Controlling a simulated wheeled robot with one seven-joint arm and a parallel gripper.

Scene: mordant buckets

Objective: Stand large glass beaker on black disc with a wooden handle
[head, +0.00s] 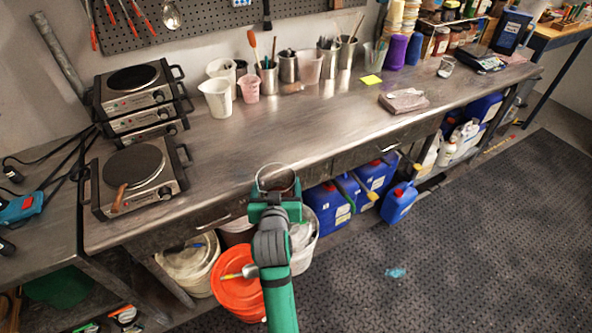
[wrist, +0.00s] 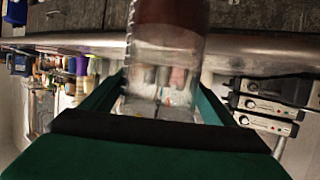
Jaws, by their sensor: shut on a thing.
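My gripper (head: 274,198) is shut on the large glass beaker (head: 275,177), in front of the bench's front edge. In the head view, the beaker's round rim shows above the green jaws. In the wrist view the clear beaker (wrist: 165,65) is between the green fingers, with a reddish-brown part at the top of the picture; I cannot tell whether this is its contents. A black disc (head: 134,163) is on the front hot plate at the bench's left end, with a wooden handle (head: 120,196) at its front-left. Nothing stands on the disc. My gripper is well right of it.
Stacked hot plates (head: 139,95) stand behind the disc. White jugs (head: 217,98) and metal tool pots (head: 289,67) line the bench's back. The middle of the steel bench (head: 240,145) is clear. A red-lidded bucket (head: 237,290) and blue canisters (head: 400,203) are below.

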